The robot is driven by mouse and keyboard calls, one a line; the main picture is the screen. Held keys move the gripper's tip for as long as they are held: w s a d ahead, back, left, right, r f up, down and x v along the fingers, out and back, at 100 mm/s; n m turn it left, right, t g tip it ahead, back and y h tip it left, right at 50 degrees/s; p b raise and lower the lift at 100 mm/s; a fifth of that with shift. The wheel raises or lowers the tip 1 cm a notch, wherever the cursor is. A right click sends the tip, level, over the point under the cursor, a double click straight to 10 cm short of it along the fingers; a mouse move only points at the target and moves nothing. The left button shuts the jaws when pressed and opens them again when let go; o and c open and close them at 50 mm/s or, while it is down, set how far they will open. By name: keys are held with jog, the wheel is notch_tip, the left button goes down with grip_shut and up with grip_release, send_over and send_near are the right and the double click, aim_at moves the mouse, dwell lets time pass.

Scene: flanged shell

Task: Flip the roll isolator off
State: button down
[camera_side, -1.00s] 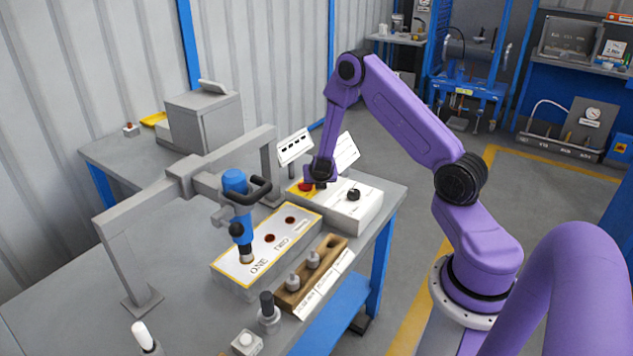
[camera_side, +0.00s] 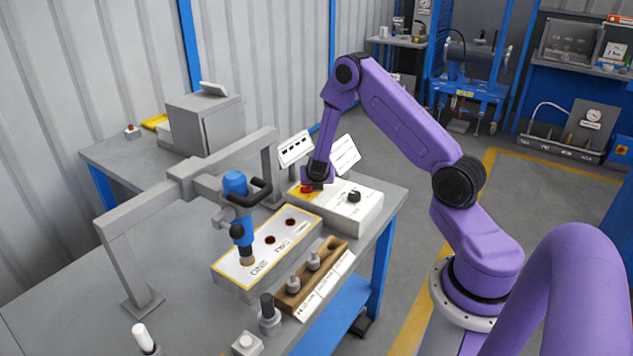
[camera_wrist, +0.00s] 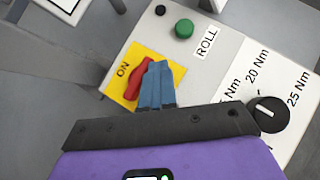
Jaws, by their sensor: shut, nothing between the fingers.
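The roll isolator is a red handle (camera_wrist: 138,78) on a yellow plate (camera_wrist: 117,85) marked ON, on the white control box (camera_side: 365,212). In the side view the red handle (camera_side: 307,188) shows just beside my gripper (camera_side: 317,186). In the wrist view my gripper (camera_wrist: 157,68) has its blue fingers together with nothing between them. The fingertips are right beside the handle, on its right. I cannot tell whether they touch it. The gripper hides part of the yellow plate.
The box also carries a green button (camera_wrist: 184,28) by the ROLL label and a black torque knob (camera_wrist: 268,114). A blue tool (camera_side: 238,205) hangs on a grey frame (camera_side: 128,250) over a plate marked ONE and TWO. A wooden rack (camera_side: 328,250) stands in front.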

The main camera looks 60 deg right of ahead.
jog(key=shift+w+a+r, duration=0.1)
jog(key=shift+w+a, duration=0.2)
jog(key=shift+w, duration=0.1)
jog(key=shift+s+r, duration=0.3)
jog(key=shift+r, duration=0.1)
jog(key=s+r, duration=0.6)
jog(key=s, duration=0.1)
jog(key=shift+s+d, duration=0.15)
jog(key=shift+d, duration=0.2)
jog(key=s+a+r+m, duration=0.3)
jog(key=a+r+m, duration=0.15)
jog(key=a, duration=0.45)
jog(key=s+a+r+m, duration=0.3)
jog(key=a+r+m, duration=0.15)
jog(key=a, duration=0.35)
jog(key=s+a+r+m+g+y, duration=0.2)
jog(key=s+a, duration=0.5)
jog(key=s, duration=0.4)
jog(key=s+a+r+m+g+y, duration=0.1)
jog(key=s+a+y, duration=0.4)
jog(key=s, duration=0.6)
jog(key=a+m+g, duration=0.1)
jog(key=a+g, duration=0.1)
jog(key=shift+a+r, duration=0.35)
